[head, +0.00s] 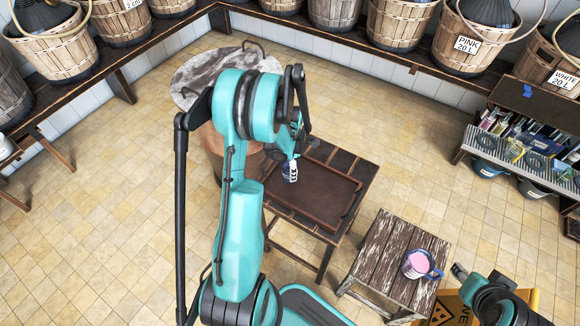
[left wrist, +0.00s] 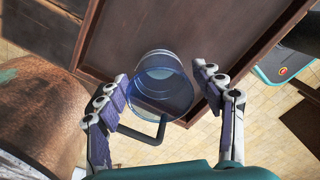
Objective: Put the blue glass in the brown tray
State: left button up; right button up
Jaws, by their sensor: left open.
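The brown tray (head: 335,198) lies on a dark slatted table in the head view; its rim and floor also show in the left wrist view (left wrist: 150,30). The blue glass (left wrist: 160,82), clear and bluish with a handle, is at the tray's near corner, between my left fingers. I cannot tell how firmly it rests on the tray floor. My left gripper (left wrist: 165,95) is open around the glass, with a gap on its right side. In the head view the left gripper (head: 290,170) is over the tray's left end, partly hidden by my arm. My right gripper (head: 460,273) is at lower right; its fingers are unclear.
A worn stool (head: 385,260) right of the table holds a pink-filled mug (head: 417,264). A round marbled-top barrel (head: 200,75) stands left of the tray. A yellow warning sign (head: 455,310) is by my right arm. Basket demijohns line the back shelf. Tiled floor is open at left.

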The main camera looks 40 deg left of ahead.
pick_arm(q)
jog(key=shift+r, duration=0.3)
jog(key=s+d+r+m+t+p, duration=0.15)
jog(key=d+r+m, duration=0.25)
jog(key=r, duration=0.6)
jog(key=d+r+m+p, duration=0.3)
jog(key=r, duration=0.6)
jog(key=s+d+r+m+t, duration=0.2)
jog(key=s+d+r+m, duration=0.2)
jog(key=d+m, duration=0.3)
jog(key=s+d+r+m+t, duration=0.3)
jog(key=s+d+m, duration=0.2)
jog(key=m, duration=0.9)
jog(key=shift+s+d+r+t, duration=0.35)
jog(key=shift+s+d+r, duration=0.05)
jog(key=shift+d, duration=0.85)
